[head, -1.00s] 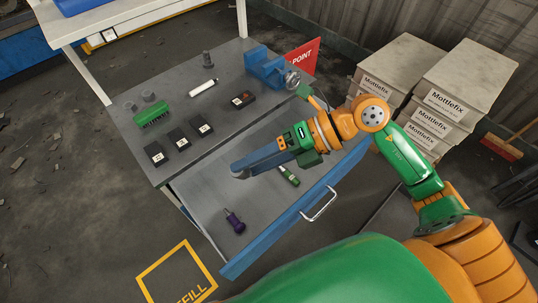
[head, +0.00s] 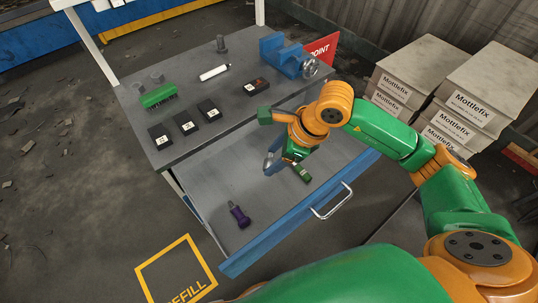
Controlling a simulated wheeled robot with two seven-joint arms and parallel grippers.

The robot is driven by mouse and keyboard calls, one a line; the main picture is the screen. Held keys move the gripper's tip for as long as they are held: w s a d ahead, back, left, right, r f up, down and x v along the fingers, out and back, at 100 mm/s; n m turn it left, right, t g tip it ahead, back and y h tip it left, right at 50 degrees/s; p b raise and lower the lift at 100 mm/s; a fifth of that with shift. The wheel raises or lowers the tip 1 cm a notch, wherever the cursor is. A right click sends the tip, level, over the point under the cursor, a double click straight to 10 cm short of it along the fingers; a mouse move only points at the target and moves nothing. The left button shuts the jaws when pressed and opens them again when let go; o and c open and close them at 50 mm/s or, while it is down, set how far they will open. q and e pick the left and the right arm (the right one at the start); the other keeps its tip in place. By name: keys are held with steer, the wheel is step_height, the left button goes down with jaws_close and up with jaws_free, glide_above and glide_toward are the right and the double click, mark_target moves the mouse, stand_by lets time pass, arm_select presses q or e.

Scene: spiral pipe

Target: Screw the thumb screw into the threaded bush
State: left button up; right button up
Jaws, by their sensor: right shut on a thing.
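My right gripper (head: 268,163) hangs low over the open drawer (head: 215,190), pointing down, partly covered by my own wrist. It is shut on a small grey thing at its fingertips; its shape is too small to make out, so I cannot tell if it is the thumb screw. On the bench top, a small dark grey upright piece (head: 221,44) stands at the back, and short grey cylinders (head: 158,77) stand at the back left. I cannot tell which of these is the threaded bush. My left gripper is out of view.
A blue vise (head: 283,54) stands at the bench's back right. A green brush (head: 158,96), a white tube (head: 214,72) and several black boxes (head: 186,124) lie on top. Cardboard-coloured boxes (head: 470,100) stand right.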

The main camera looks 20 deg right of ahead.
step_height(320, 180, down, 16)
steer(key=b, duration=0.9)
steer(key=shift+f, duration=0.25)
steer(key=o, duration=1.5)
steer(key=shift+r, duration=0.1)
steer(key=v, duration=0.7)
